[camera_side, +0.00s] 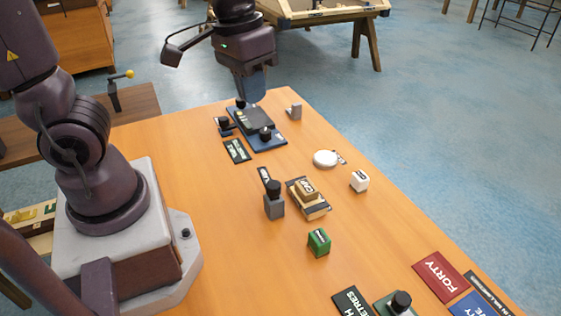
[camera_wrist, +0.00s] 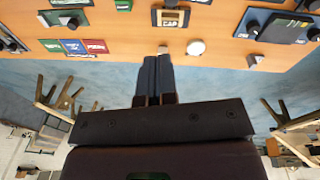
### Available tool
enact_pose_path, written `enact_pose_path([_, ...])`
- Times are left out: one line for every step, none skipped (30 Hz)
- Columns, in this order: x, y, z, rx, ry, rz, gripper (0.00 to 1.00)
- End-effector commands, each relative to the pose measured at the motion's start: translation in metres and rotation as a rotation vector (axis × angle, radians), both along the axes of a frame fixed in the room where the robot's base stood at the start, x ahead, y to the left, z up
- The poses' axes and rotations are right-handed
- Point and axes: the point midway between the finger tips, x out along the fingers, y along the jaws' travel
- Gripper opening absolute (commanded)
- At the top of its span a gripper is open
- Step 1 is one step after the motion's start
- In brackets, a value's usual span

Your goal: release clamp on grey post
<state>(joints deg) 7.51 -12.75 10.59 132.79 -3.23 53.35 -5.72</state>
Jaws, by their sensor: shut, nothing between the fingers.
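In the side view, a grey post (camera_side: 274,208) stands upright near the middle of the table. A black rounded knob (camera_side: 273,187) sits on its top, and a dark strip with white marks lies behind it. I cannot tell the clamp's parts apart at this size. My gripper (camera_side: 251,96) is shut and empty, pointing down near the blue and black board at the table's far end, well away from the post. In the wrist view, my gripper's fingers (camera_wrist: 157,62) are together with nothing between them. The post is not clearly visible there.
A tan block (camera_side: 307,188) marked CAP, a green block (camera_side: 319,242), a white block (camera_side: 359,180) and a white disc (camera_side: 325,158) stand near the post. The blue board (camera_side: 270,143) carries black knobs. A smaller grey block (camera_side: 295,111) stands by the far edge.

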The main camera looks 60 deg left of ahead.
Motion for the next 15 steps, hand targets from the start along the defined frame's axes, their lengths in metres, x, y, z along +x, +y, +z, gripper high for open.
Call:
enact_pose_path([0.012,0.003,-0.012,-0.01,0.065,0.082,0.0])
enact_pose_path([0.018,0.005,-0.018,-0.015,0.099,0.141,0.0])
enact_pose_path([0.027,0.008,-0.026,-0.018,0.144,0.227,0.0])
enact_pose_path([0.033,0.011,-0.032,-0.016,0.176,0.295,0.0])
enact_pose_path([0.039,0.014,-0.039,-0.012,0.208,0.365,0.0])
enact_pose_path([0.047,0.018,-0.049,-0.004,0.249,0.464,0.0])
enact_pose_path([0.053,0.021,-0.056,0.009,0.277,0.543,0.0])
enact_pose_path([0.059,0.024,-0.063,0.021,0.304,0.625,0.0])
enact_pose_path([0.066,0.029,-0.073,0.044,0.336,0.739,0.0])
enact_pose_path([0.072,0.033,-0.081,0.063,0.358,0.827,0.0])
enact_pose_path([0.077,0.037,-0.089,0.087,0.377,0.916,0.0])
enact_pose_path([0.084,0.042,-0.099,0.12,0.396,1.043,0.0])
enact_pose_path([0.09,0.046,-0.106,0.149,0.407,1.142,0.0])
enact_pose_path([0.095,0.05,-0.114,0.178,0.413,1.243,0.0])
enact_pose_path([0.102,0.056,-0.124,0.221,0.414,1.382,0.0])
